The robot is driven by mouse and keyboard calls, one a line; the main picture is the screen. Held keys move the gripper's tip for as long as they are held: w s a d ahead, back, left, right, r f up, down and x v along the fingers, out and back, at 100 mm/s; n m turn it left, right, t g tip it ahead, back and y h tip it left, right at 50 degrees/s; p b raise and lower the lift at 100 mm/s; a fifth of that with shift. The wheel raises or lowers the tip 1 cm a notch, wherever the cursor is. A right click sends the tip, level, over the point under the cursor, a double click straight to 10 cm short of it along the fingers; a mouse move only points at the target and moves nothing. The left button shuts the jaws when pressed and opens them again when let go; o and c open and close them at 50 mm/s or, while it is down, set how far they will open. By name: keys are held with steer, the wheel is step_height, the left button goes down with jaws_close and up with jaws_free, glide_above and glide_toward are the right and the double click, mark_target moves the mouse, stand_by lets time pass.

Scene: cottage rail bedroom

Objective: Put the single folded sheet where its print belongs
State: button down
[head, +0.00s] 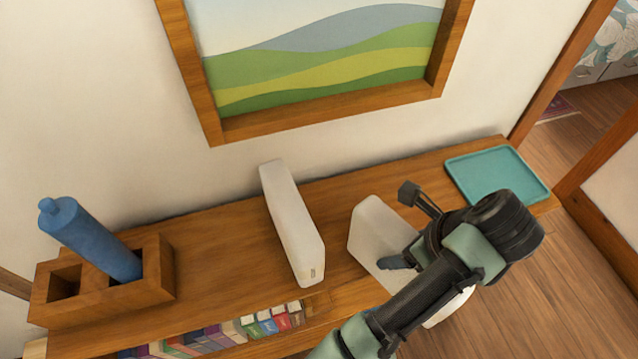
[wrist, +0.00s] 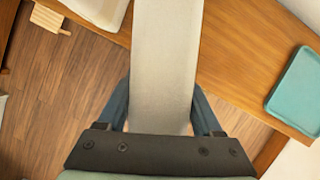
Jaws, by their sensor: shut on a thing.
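My gripper (head: 402,228) is shut on a white, rounded slab, which I take to be the folded sheet (head: 372,232). In the wrist view the sheet (wrist: 165,60) runs between my two fingers, plain and pale, with no print visible on it. It is at the right half of the wooden shelf top, near the front edge; I cannot tell whether it touches the wood. A similar white slab (head: 291,225) stands on edge on the shelf to the left, apart from the held one. It has a small, unreadable mark at its near end.
A teal tray (head: 497,174) lies empty at the shelf's right end. A wooden holder (head: 105,292) with a blue bottle (head: 90,238) stands at the left end. Books (head: 270,322) fill the shelf below. A framed hill picture (head: 325,60) hangs above. Bare wood lies left of the standing slab.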

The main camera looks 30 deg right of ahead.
mark_target(377, 229)
steer(key=w+b, duration=0.2)
steer(key=w, duration=0.1)
steer(key=w+b, duration=0.1)
steer(key=w, duration=0.1)
steer(key=shift+w+a+f, duration=0.15)
steer(key=shift+w+a, duration=0.05)
steer(key=shift+a, duration=0.2)
steer(key=w+a+f+p, duration=0.2)
steer(key=w+f+p, duration=0.1)
steer(key=w, duration=0.9)
steer(key=shift+w+p, duration=0.15)
steer(key=shift+p, duration=0.75)
steer(key=shift+c, duration=0.2)
jaws_free()
steer(key=shift+f, duration=0.15)
